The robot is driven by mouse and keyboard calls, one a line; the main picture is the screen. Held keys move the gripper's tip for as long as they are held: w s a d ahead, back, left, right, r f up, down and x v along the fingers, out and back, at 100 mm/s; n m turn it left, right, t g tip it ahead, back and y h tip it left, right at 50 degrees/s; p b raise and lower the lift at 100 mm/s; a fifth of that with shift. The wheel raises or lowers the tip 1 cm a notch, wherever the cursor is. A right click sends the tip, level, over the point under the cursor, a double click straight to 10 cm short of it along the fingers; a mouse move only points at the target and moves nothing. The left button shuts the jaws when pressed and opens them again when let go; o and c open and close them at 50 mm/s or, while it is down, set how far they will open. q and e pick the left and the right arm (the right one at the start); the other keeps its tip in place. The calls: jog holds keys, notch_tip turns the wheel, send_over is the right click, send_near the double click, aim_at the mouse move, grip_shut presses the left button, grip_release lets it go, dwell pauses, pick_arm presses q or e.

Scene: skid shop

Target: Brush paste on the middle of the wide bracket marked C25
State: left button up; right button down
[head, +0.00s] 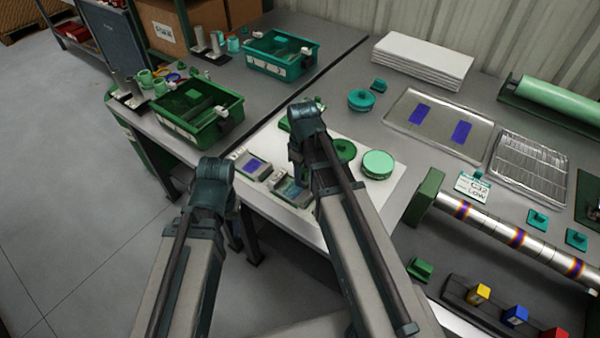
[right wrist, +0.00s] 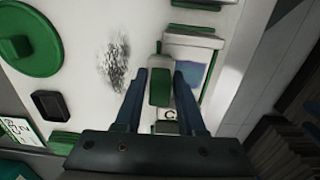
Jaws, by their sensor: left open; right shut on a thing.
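Two grey brackets with blue patches lie side by side on the white mat: one to the left (head: 252,166) and one nearer my right gripper (head: 290,187). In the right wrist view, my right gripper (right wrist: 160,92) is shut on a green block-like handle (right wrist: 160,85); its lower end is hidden. Just right of it is a bracket with a blue-grey patch (right wrist: 188,74). A tag with a letter C (right wrist: 169,114) shows between the fingers; the rest is covered. My left gripper (head: 212,185) is open, left of the mat; its fingertips are hard to make out.
A dark smear (right wrist: 115,66) marks the mat beside the handle. Green bins (head: 200,108) sit on the left bench. A roller shaft (head: 500,232) lies at right.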

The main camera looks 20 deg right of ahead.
jog(key=shift+a, duration=0.1)
jog(key=shift+s+a+f, duration=0.1)
jog(key=shift+s+a, duration=1.1)
jog(key=shift+a, duration=0.2)
jog(key=shift+s+a, duration=0.5)
jog(key=shift+a, duration=0.2)
jog(key=shift+s+a, duration=0.5)
jog(key=shift+a, duration=0.15)
jog(key=shift+s+d, duration=0.4)
jog(key=shift+s, duration=0.1)
jog(key=shift+w+d, duration=0.1)
jog(key=shift+w, duration=0.05)
jog(key=shift+w+d, duration=1.05)
jog(key=shift+d, duration=0.3)
